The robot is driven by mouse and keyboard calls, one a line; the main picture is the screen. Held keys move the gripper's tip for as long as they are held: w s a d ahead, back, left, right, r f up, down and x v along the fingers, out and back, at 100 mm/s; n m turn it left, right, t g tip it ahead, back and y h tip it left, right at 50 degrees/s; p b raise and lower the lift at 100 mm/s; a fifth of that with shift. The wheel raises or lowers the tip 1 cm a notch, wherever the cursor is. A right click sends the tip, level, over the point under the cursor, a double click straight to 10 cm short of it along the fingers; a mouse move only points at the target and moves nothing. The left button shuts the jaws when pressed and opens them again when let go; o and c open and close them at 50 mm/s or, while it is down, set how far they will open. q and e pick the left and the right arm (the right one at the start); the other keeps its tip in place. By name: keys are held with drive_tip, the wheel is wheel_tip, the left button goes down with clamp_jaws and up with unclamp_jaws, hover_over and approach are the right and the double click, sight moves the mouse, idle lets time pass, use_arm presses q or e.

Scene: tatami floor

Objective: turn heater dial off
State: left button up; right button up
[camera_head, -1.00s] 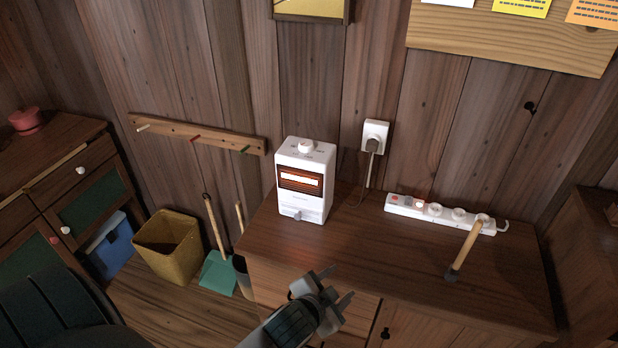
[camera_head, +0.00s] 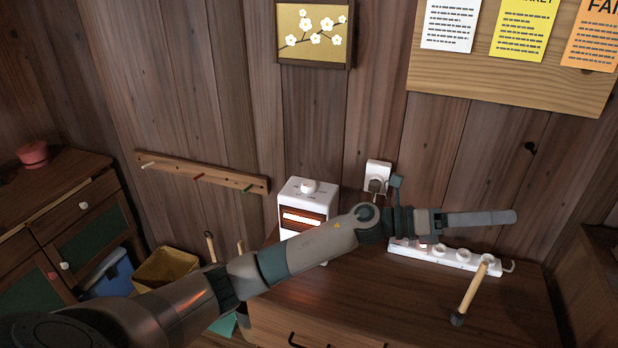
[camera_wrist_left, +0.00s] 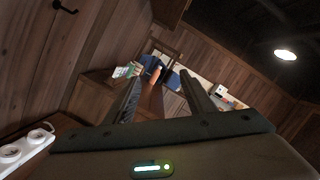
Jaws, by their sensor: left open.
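The white heater (camera_head: 303,200) stands on the wooden cabinet against the wall. Its front window glows orange, and a white dial (camera_head: 309,186) sits on its top. My left arm crosses in front of the heater and hides its lower front. My left gripper (camera_head: 482,217) is to the right of the heater, above the power strip, pointing right. In the left wrist view its two fingers (camera_wrist_left: 163,96) are apart with nothing held between them. The heater does not show in the left wrist view. My right gripper is not in view.
A white power strip (camera_head: 460,258) lies behind my left forearm and gripper on the cabinet top (camera_head: 400,300). A wall outlet with a plug (camera_head: 378,175) is right of the heater. A peg rail (camera_head: 215,179) hangs left.

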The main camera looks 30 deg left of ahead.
use_arm(q)
drive_tip(key=w+a+f+m+g+y, duration=0.1)
drive_tip(key=w+a+m+g+y, duration=0.2)
drive_tip(key=a+m+y, duration=0.4)
drive_tip(key=w+a+f+m+g+y, duration=0.1)
drive_tip(key=w+a+m+g+y, duration=0.15)
drive_tip(key=a+m+y, duration=0.4)
drive_tip(key=s+a+r+n+g+y, duration=0.1)
drive_tip(key=a+r, duration=0.4)
drive_tip(key=a, duration=0.9)
drive_tip(key=s+a+r+n+g+y, duration=0.1)
drive_tip(key=a+r+y, duration=0.3)
drive_tip(key=a, duration=1.1)
wheel_tip(320, 180, up, 2)
drive_tip(key=shift+s+r+y, duration=0.2)
drive_tip(key=shift+s+y, duration=0.15)
drive_tip(key=shift+s, duration=0.2)
drive_tip(key=shift+n, duration=0.25)
